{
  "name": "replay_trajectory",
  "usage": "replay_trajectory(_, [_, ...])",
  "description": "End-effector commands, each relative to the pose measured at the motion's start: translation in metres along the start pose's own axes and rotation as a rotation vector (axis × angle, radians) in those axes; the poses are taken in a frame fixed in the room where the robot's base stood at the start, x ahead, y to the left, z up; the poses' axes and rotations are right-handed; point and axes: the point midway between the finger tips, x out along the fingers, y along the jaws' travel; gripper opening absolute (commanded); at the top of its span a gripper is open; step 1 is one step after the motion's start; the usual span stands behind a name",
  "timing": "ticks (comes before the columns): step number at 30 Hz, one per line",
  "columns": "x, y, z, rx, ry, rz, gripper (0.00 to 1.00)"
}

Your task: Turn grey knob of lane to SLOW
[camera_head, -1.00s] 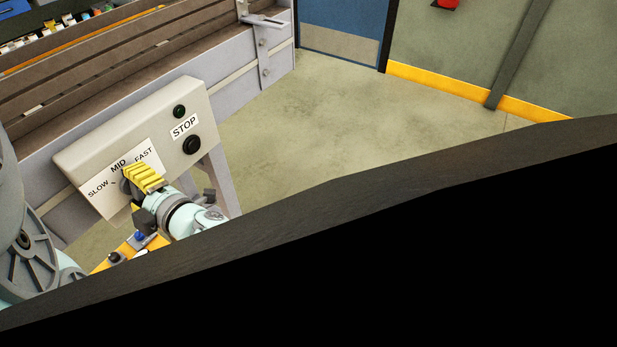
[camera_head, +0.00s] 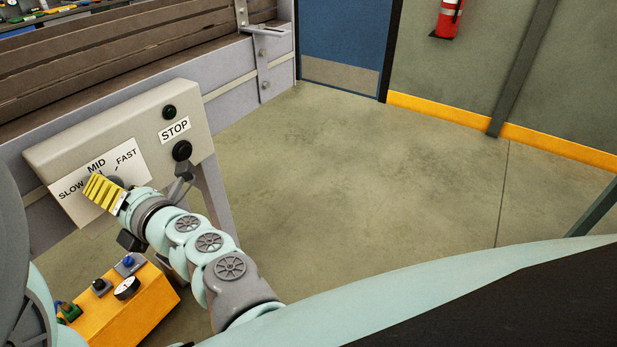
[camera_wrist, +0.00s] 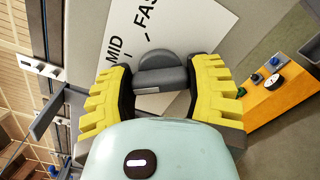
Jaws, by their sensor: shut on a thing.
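The grey knob (camera_wrist: 162,78) sits on a white label (camera_head: 82,208) marked SLOW, MID and FAST, on a beige control panel (camera_head: 60,153). My gripper (camera_wrist: 160,82) has its yellow fingers at the two ends of the knob's bar in the wrist view, shut on it. In the head view, my gripper (camera_head: 103,189) covers most of the knob, with the fingers just below MID and right of the word SLOW. The knob's pointer is hidden, so its exact setting cannot be told. In the wrist view, MID and part of FAST show above the knob.
The panel also has a black button (camera_head: 182,151) under a STOP label and a small dark green button (camera_head: 169,112). A yellow box (camera_head: 140,305) with buttons and a gauge stands below. A conveyor (camera_head: 120,60) runs behind the panel. The floor to the right is clear.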

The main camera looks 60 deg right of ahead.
Motion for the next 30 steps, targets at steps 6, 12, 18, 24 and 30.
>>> replay_trajectory(6, [-0.0007,-0.0014,0.0012,-0.117,-0.007,-0.002,0.18])
replay_trajectory(12, [-0.0005,-0.0002,0.0018,-0.172,-0.006,-0.002,0.18])
replay_trajectory(18, [-0.0006,0.0002,0.0023,-0.191,-0.006,-0.003,0.19])
replay_trajectory(24, [-0.0005,0.0005,0.0023,-0.192,-0.006,-0.002,0.18])
replay_trajectory(30, [-0.0004,0.0006,0.0022,-0.191,-0.006,-0.002,0.64])
